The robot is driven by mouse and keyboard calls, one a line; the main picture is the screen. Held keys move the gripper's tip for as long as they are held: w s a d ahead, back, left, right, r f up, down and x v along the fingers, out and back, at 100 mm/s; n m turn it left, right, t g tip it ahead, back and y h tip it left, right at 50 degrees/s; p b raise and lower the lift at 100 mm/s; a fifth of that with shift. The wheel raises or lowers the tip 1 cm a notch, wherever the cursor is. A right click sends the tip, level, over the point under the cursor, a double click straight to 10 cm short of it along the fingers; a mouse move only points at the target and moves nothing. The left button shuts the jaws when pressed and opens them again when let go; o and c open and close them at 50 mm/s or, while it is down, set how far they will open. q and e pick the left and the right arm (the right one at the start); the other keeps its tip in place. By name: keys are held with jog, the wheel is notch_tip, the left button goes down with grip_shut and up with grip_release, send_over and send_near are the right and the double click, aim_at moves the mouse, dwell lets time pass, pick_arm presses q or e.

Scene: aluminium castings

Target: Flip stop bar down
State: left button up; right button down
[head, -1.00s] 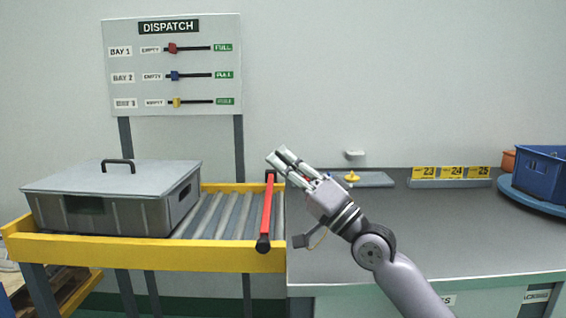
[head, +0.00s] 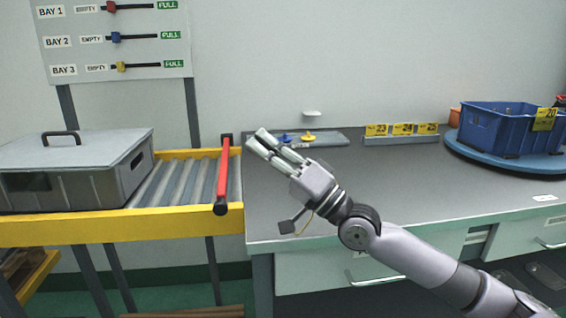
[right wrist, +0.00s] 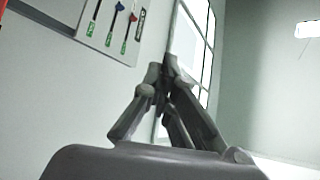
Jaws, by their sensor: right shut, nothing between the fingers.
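The red stop bar (head: 223,174) stands raised across the right end of the roller conveyor (head: 177,183), above the yellow frame, with dark ends. My right gripper (head: 257,143) is to the right of the bar's upper end, over the grey bench, apart from the bar as far as I can tell. Its fingers point up and left, are shut and hold nothing. The right wrist view shows the same fingers (right wrist: 165,95) against the wall, with only a sliver of red at its upper left edge. My left gripper is not in view.
A grey lidded bin (head: 75,172) sits on the conveyor left of the bar. The dispatch board (head: 115,40) is behind it. A grey tray (head: 325,139) with small knobs, number tags (head: 401,134) and a blue crate (head: 500,130) stand along the bench (head: 400,180). The bench middle is clear.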

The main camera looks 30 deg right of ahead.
jog(key=shift+v, duration=2.45)
